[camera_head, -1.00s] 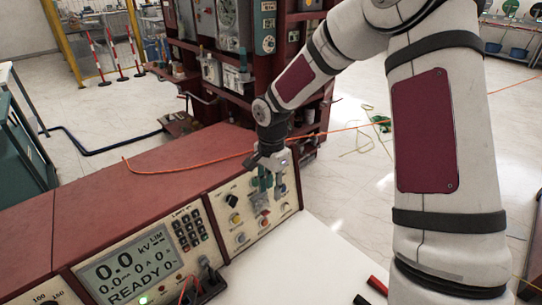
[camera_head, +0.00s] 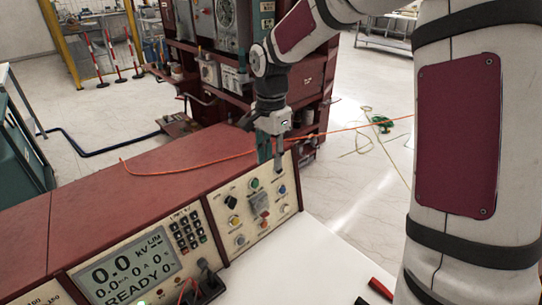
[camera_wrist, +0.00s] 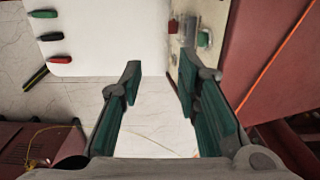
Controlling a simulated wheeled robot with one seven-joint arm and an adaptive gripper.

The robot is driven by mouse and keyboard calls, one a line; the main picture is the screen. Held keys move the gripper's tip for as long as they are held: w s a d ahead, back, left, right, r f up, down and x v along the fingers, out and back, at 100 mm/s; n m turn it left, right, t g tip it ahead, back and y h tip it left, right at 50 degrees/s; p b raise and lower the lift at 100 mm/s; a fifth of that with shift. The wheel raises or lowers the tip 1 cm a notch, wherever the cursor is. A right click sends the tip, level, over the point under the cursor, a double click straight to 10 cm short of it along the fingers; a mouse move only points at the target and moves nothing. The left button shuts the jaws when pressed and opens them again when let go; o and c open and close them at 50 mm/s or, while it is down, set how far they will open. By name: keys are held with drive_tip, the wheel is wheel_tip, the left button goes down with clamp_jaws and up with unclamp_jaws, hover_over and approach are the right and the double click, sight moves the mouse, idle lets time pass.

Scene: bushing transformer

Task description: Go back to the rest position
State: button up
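My gripper (camera_head: 273,160) hangs in the air just behind the right end of the control panel in the head view, pointing down. In the wrist view my gripper (camera_wrist: 158,75) shows two green-padded fingers spread apart with nothing between them. The panel (camera_head: 235,205) with its coloured buttons and knob stands below and in front of the gripper; its edge also shows in the wrist view (camera_wrist: 184,28). I cannot see any contact between the fingers and the panel.
A display (camera_head: 128,264) reads 0.0 kV and READY. A white table top (camera_head: 290,255) lies in front, with red and black handles (camera_head: 380,289) on it. An orange cable (camera_head: 190,168) crosses the red console top. A red rack (camera_head: 310,85) stands behind. Open floor lies to the right.

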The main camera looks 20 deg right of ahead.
idle(0.3)
drive_tip(key=s+r+n+t+h, duration=0.2)
drive_tip(key=s+r+n, duration=0.5)
drive_tip(key=s+r, duration=0.5)
drive_tip(key=s+n+t+y, duration=0.2)
drive_tip(key=s+n, duration=0.4)
drive_tip(key=s, duration=0.8)
drive_tip(key=shift+s+a+r+n+t, duration=0.35)
drive_tip(key=shift+r+t, duration=0.1)
drive_tip(key=shift+t, duration=0.15)
